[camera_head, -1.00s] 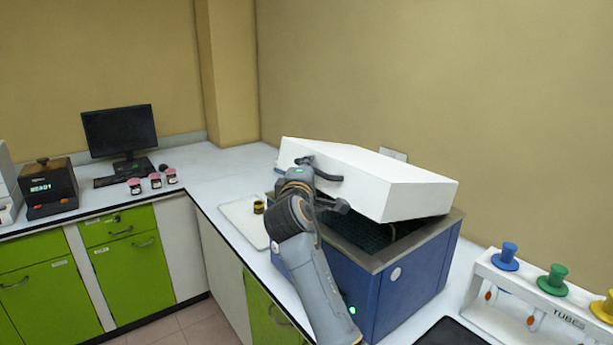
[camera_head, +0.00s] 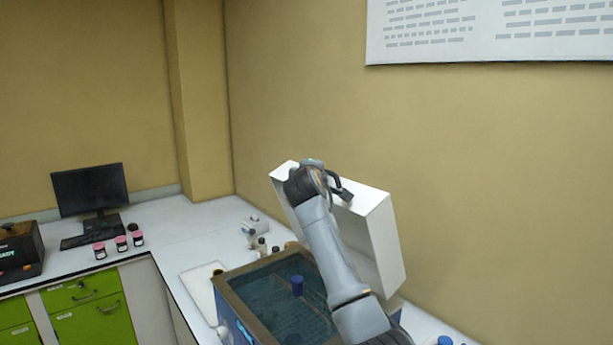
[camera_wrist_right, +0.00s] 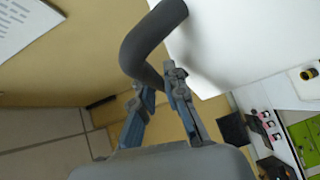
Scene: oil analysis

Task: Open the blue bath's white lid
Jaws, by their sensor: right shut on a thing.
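The white lid (camera_head: 378,215) stands raised, close to upright, behind the blue bath (camera_head: 235,322) in the head view. The bath's top is uncovered, with dark liquid or a grid inside and a blue-topped piece (camera_head: 297,286) in it. My right gripper (camera_head: 338,188) is at the lid's dark handle, and my right arm hides part of the lid and bath. In the right wrist view, the fingers (camera_wrist_right: 158,92) are shut on the curved dark handle (camera_wrist_right: 150,42), with the white lid (camera_wrist_right: 235,45) beside it. My left gripper is not in view.
A white board (camera_head: 198,288) lies left of the bath, with small bottles (camera_head: 262,245) behind it. A monitor (camera_head: 90,190) and several pink-capped jars (camera_head: 121,243) stand on the left counter. The wall is close behind the lid.

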